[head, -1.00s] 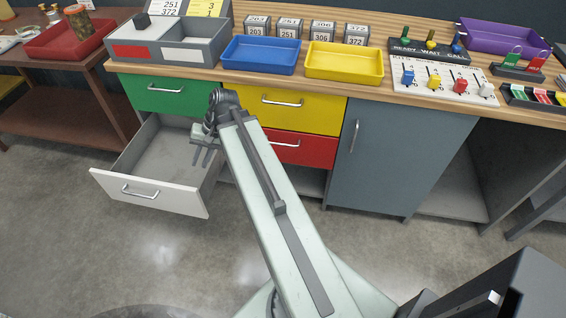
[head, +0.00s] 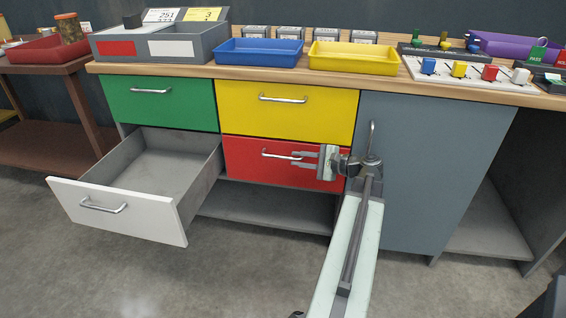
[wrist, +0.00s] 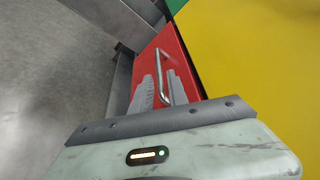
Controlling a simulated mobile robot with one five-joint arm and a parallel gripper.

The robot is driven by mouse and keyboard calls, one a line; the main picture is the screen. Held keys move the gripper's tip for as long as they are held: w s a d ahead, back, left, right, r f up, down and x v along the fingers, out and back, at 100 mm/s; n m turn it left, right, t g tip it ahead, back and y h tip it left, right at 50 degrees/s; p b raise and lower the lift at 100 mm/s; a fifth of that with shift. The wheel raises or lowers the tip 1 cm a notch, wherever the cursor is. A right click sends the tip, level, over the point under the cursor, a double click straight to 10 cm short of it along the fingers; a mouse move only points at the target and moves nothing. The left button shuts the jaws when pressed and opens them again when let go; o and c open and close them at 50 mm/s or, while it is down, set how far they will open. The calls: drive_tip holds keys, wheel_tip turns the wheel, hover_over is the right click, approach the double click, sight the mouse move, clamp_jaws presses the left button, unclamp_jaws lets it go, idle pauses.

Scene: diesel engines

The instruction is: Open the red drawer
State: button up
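The red drawer (head: 245,165) is shut, under the yellow drawer, with a silver bar handle (head: 275,154) across its front. My gripper (head: 298,160) is at the right end of this handle, its fingers pointing left. In the wrist view my gripper (wrist: 165,88) has its two fingers apart, with the bar handle (wrist: 160,70) of the red drawer (wrist: 180,55) running between them. I cannot tell whether either finger touches the bar. My gripper covers part of the drawer's right side.
A white drawer (head: 125,210) stands pulled out at the left, empty. The green drawer (head: 190,108), the yellow drawer (head: 330,112) and the grey-blue cabinet door (head: 425,165) are shut. Trays line the worktop. An open shelf (head: 265,206) lies below the red drawer.

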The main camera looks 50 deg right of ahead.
sight(286, 158)
drive_tip(key=b+x, duration=0.1)
drive_tip(key=x, duration=0.6)
drive_tip(key=shift+s, duration=0.1)
clamp_jaws()
drive_tip(key=shift+d, duration=0.2)
idle(0.9)
